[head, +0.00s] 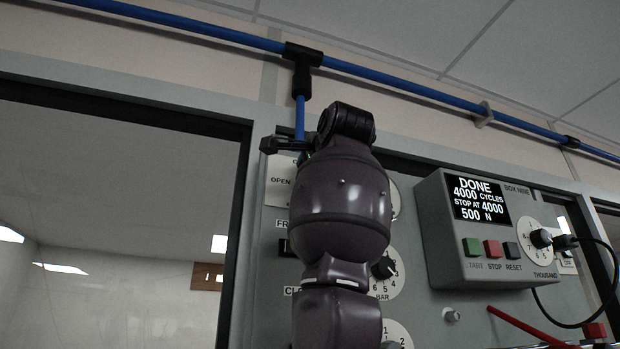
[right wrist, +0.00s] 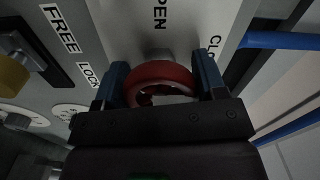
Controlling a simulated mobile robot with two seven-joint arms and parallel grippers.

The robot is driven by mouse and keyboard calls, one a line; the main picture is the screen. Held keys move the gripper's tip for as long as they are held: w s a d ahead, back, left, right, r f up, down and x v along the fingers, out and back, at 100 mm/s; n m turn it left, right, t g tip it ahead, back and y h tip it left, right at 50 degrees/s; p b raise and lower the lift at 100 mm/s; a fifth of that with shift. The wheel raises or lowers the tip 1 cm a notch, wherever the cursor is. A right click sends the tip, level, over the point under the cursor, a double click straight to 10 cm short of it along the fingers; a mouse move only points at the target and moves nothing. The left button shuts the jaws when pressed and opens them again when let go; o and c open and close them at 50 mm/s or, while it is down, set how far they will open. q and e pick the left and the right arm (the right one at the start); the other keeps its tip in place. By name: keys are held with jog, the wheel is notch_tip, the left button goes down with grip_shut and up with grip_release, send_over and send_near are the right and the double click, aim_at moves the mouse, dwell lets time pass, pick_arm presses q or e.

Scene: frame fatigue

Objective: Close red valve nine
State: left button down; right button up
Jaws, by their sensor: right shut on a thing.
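The red valve (right wrist: 160,69) is a round red handwheel, seen in the right wrist view on a pale plate with OPEN and partly cut-off CLO lettering. My right gripper (right wrist: 161,82) is shut on the red valve, with one blue finger at each side of its rim. In the head view my right arm rises in front of the panel and hides the valve. The OPEN label plate (head: 278,181) shows just left of the arm. Which label the valve points to cannot be told. My left gripper is in neither view.
A grey box (head: 437,240) marked BOX NINE, reading DONE, 4000 cycles, juts out at right with buttons and a black cable. A blue pipe (head: 400,83) runs above. A FREE/LOCK switch (right wrist: 32,55) and dials sit beside the valve.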

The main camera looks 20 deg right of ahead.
jog(key=o, duration=0.9)
jog(key=shift+s, duration=0.65)
jog(key=s+b, duration=0.1)
jog(key=s, duration=0.3)
jog(key=s+b, duration=0.2)
jog(key=s, duration=0.3)
jog(key=shift+s+d, duration=0.2)
jog(key=shift+s, duration=0.1)
